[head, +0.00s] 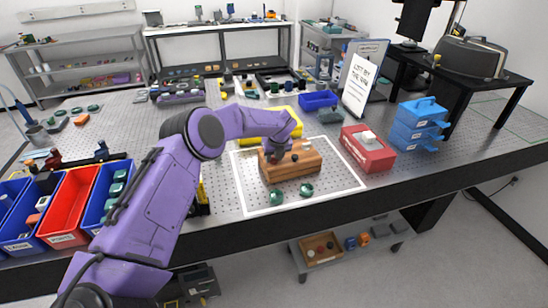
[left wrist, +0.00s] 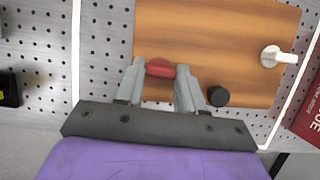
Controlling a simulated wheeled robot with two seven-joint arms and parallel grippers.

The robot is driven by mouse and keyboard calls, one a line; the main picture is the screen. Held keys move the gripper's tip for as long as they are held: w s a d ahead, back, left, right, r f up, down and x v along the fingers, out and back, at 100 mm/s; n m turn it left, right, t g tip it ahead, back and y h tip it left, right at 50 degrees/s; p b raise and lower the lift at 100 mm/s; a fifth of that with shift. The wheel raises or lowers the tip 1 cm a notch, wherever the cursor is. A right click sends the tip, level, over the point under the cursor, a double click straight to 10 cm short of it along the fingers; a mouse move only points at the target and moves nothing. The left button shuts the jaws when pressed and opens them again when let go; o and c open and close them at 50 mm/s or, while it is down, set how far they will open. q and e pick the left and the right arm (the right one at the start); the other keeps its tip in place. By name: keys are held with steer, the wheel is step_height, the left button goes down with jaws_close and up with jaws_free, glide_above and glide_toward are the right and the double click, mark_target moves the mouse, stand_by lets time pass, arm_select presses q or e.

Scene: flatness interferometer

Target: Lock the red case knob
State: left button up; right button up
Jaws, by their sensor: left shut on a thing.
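The wooden case (head: 298,168) sits on the white-outlined area of the perforated table. In the left wrist view its brown top (left wrist: 215,40) carries a red knob (left wrist: 159,66), a black knob (left wrist: 218,96) and a white knob (left wrist: 277,56). My left gripper (left wrist: 160,74) has its two grey fingers on either side of the red knob and is shut on it. In the head view my left gripper (head: 274,156) reaches down over the left part of the case and hides most of the red knob. My right gripper is not in view.
A red box (head: 367,150) stands right of the case, with blue stacked cases (head: 418,125) beyond it. Two green round parts (head: 276,197) lie in front. A yellow case (head: 262,130) and blue bin (head: 319,100) are behind. Red and blue bins (head: 70,207) stand at the left.

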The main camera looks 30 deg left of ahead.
arm_select(q)
steer(key=m+h+b, duration=0.1)
steer(key=m+b, duration=0.1)
steer(key=m, duration=0.1)
steer(key=shift+f+t+b, duration=0.2)
steer(key=shift+t+b, duration=0.2)
steer(key=m+b, duration=0.1)
steer(key=m+h+b, duration=0.1)
steer(key=m, duration=0.1)
steer(key=shift+s+a+r+m+t, duration=0.1)
steer(key=shift+a+m+t, duration=0.1)
steer(key=shift+m+t, duration=0.1)
steer(key=m+h, duration=0.1)
steer(key=m, duration=0.1)
steer(key=m+h+b, duration=0.1)
steer(key=m, duration=0.1)
steer(key=m+b, duration=0.1)
steer(key=m, duration=0.1)
steer(key=shift+a+h, duration=0.25)
steer(key=shift+h, duration=0.15)
steer(key=shift+a+m+g+h+b, duration=0.1)
steer(key=shift+m+g+h+b, duration=0.45)
steer(key=shift+m, duration=1.55)
steer(key=shift+r, duration=0.1)
steer(key=o, duration=1)
steer(key=shift+o, duration=0.2)
steer(key=shift+t+h, duration=0.25)
